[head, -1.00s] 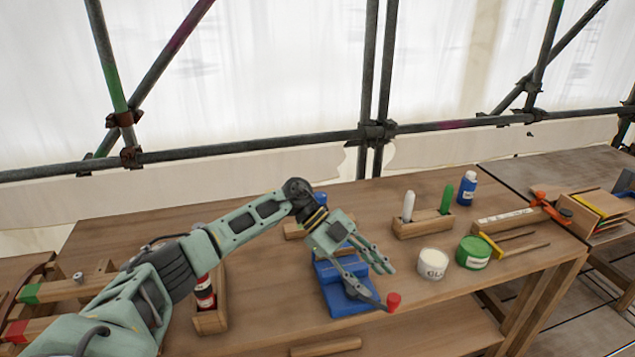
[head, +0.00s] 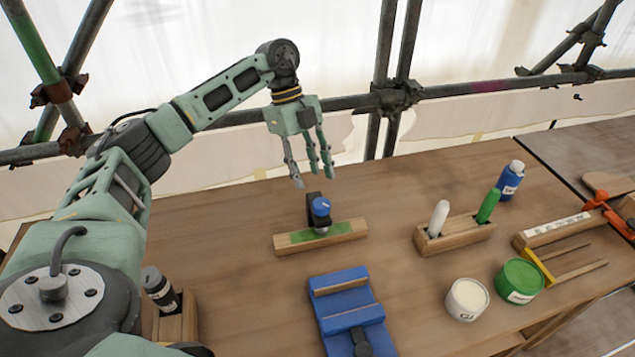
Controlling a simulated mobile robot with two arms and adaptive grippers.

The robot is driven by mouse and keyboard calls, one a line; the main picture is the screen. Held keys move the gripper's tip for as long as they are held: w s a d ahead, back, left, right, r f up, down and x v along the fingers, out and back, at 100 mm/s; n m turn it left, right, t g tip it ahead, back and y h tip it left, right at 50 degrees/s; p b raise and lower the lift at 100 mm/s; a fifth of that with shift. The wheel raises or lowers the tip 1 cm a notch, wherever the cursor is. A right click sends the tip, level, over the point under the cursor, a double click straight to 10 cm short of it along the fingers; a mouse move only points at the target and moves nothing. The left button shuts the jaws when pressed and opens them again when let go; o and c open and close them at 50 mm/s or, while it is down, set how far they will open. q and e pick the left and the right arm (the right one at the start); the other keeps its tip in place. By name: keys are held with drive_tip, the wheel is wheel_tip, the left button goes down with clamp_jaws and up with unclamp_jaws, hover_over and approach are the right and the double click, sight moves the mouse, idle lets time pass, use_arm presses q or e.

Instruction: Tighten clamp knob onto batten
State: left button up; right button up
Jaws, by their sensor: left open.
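A wooden batten (head: 345,230) with a green patch lies on the bench. Whether the clamp jaw grips the batten cannot be told. My right gripper is not in view.
A blue vise-like block (head: 345,304) sits in front of the batten. A wooden holder (head: 455,233) with white and green markers, a blue bottle (head: 510,180), a white glue pot (head: 466,299) and a green tin (head: 519,281) stand to the right. Scaffold tubes (head: 480,88) cross behind the bench.

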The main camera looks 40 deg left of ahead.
sight(318, 203)
use_arm(q)
drive_tip(key=x, duration=0.2)
drive_tip(key=p+x, duration=0.1)
drive_tip(key=shift+s+d+f, duration=0.25)
drive_tip(key=shift+s+d, duration=0.05)
drive_tip(key=shift+s, duration=0.1)
drive_tip(key=x, duration=0.3)
drive_tip(key=shift+w+f+p, duration=0.15)
drive_tip(key=shift+f+p, duration=0.2)
drive_tip(key=shift+f, duration=0.05)
drive_tip(key=shift+d, duration=0.1)
drive_tip(key=shift+c, duration=0.6)
drive_tip(key=c, duration=0.4)
drive_tip(key=shift+f, duration=0.1)
drive_tip(key=shift+c, duration=2.2)
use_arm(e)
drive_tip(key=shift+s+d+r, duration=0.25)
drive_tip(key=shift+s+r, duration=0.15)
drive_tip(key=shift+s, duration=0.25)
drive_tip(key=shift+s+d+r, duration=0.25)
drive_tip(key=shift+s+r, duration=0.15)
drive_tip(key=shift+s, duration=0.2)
use_arm(q)
drive_tip(key=shift+m, duration=0.4)
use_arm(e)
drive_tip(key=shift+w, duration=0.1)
